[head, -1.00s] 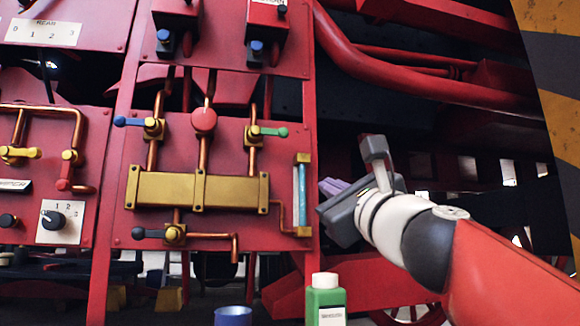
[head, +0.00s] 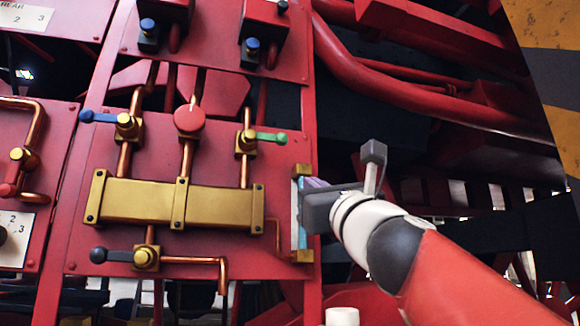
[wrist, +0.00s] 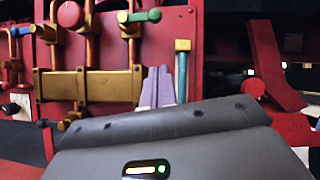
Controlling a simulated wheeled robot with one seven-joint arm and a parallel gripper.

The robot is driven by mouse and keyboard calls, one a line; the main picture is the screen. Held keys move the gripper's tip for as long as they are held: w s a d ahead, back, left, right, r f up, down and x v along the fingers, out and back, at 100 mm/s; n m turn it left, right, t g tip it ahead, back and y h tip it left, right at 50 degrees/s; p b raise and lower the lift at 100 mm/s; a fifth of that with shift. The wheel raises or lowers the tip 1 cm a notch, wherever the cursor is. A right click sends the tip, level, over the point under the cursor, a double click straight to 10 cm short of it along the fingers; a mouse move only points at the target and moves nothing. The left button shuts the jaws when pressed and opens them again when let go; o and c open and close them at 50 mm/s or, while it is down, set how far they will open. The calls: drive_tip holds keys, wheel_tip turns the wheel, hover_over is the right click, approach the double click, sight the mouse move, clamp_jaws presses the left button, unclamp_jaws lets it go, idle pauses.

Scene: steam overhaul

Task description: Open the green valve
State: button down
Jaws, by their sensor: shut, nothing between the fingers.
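The green valve (head: 271,138) is a small lever with a green handle on a brass body, mounted on a copper pipe at the upper right of the red panel. Its handle points right, roughly horizontal, across the upright pipe. It also shows in the wrist view (wrist: 140,16), at the top. My gripper (head: 316,184) is in front of the panel's right edge, below and right of the green handle and apart from it. Its purple fingers also show in the wrist view (wrist: 157,86), close together with nothing between them. It partly hides the blue sight glass in the head view.
A blue-handled valve (head: 100,117), a red round knob (head: 189,119) and a dark-handled valve (head: 115,256) share the panel. A brass manifold (head: 222,207) crosses its middle. The sight glass (wrist: 181,76) stands beside my fingers in the wrist view. Red pipes (head: 400,88) run at the right.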

sight(267, 137)
drive_tip(key=s+r+p+x, duration=0.1)
drive_tip(key=r+p+x, duration=0.1)
drive_tip(key=p+x, duration=0.7)
drive_tip(key=shift+s+r+x, duration=0.2)
drive_tip(key=shift+r+x, duration=0.1)
drive_tip(key=shift+x, duration=1.4)
drive_tip(key=shift+d, duration=0.1)
